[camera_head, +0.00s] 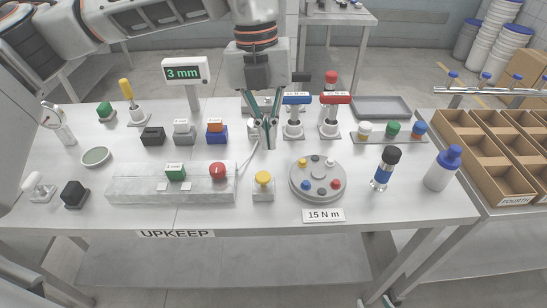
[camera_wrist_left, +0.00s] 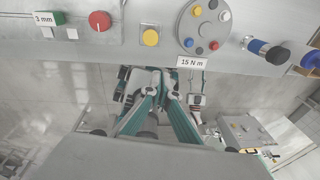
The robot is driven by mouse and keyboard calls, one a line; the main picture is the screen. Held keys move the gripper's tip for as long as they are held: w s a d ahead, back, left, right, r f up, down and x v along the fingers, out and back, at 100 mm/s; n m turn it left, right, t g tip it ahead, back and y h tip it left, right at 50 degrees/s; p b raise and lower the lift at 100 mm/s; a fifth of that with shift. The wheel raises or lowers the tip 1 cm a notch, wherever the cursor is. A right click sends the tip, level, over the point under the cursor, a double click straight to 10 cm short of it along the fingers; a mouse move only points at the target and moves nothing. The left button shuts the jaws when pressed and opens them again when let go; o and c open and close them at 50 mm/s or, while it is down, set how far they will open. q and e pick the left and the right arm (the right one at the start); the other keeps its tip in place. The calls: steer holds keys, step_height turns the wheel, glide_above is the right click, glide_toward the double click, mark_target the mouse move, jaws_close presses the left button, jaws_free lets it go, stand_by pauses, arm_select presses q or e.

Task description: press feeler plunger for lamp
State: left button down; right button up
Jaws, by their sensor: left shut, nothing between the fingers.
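A yellow-capped plunger (camera_head: 263,179) stands on a small grey block near the table's front edge. It also shows in the wrist view (camera_wrist_left: 151,37). Left of it, a pale stone block (camera_head: 140,189) carries a green 3 mm block (camera_head: 176,173) and a red knob (camera_head: 217,170). I cannot tell for sure which of these is the feeler plunger. A display (camera_head: 186,72) reading 3 mm stands behind. My left gripper (camera_head: 263,143) points down, shut and empty, above the table behind the yellow plunger and apart from it. My right gripper is not in view.
A round grey plate (camera_head: 317,180) with coloured studs lies right of the yellow plunger. Blue (camera_head: 296,99) and red (camera_head: 335,98) topped tools stand close to the right of my gripper. A dark-headed blue tool (camera_head: 386,168) and a bottle (camera_head: 443,168) stand further right.

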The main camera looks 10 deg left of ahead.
arm_select(q)
steer(key=shift+n+t+y, duration=0.5)
steer(key=shift+n+y, duration=0.1)
steer(key=shift+y, duration=0.1)
steer(key=w+a+r, duration=0.2)
steer(key=shift+w+a+r, duration=0.15)
steer(key=shift+w+a, duration=0.1)
steer(key=shift+a, duration=0.05)
arm_select(e)
steer(key=shift+w+d, duration=0.25)
steer(key=shift+w, duration=0.05)
arm_select(q)
glide_toward(262, 175)
step_height(262, 175, down, 7)
steer(key=shift+r+p, duration=0.1)
steer(key=shift+p, duration=0.25)
arm_select(e)
steer(key=shift+r, duration=0.4)
